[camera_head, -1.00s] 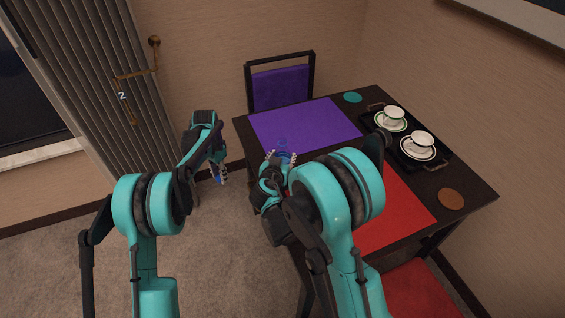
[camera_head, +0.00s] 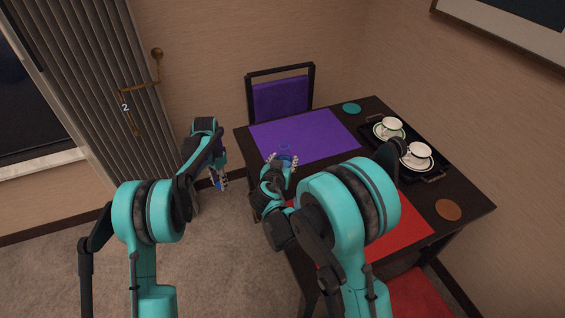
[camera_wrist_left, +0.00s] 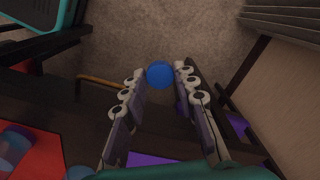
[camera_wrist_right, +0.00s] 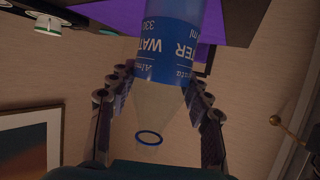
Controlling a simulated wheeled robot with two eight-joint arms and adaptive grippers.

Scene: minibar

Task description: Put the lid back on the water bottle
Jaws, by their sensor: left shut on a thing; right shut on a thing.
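The water bottle (camera_wrist_right: 172,45) is clear with a blue label in the right wrist view. Its open neck (camera_wrist_right: 148,138) faces the camera, with no lid on it. My right gripper (camera_head: 281,167) is shut on the bottle, its fingers on either side in the right wrist view (camera_wrist_right: 158,95). The bottle shows only as a small blue shape in the head view (camera_head: 285,149). The blue round lid (camera_wrist_left: 160,74) is between the fingertips of my left gripper (camera_wrist_left: 160,80). In the head view, my left gripper (camera_head: 219,181) is left of the table, apart from the bottle.
The dark table (camera_head: 465,186) bears a purple mat (camera_head: 320,135), a red mat (camera_head: 405,222), a black tray (camera_head: 432,172) with two cups, and two round coasters. A purple chair (camera_head: 281,100) stands behind. Carpet lies open left of the table.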

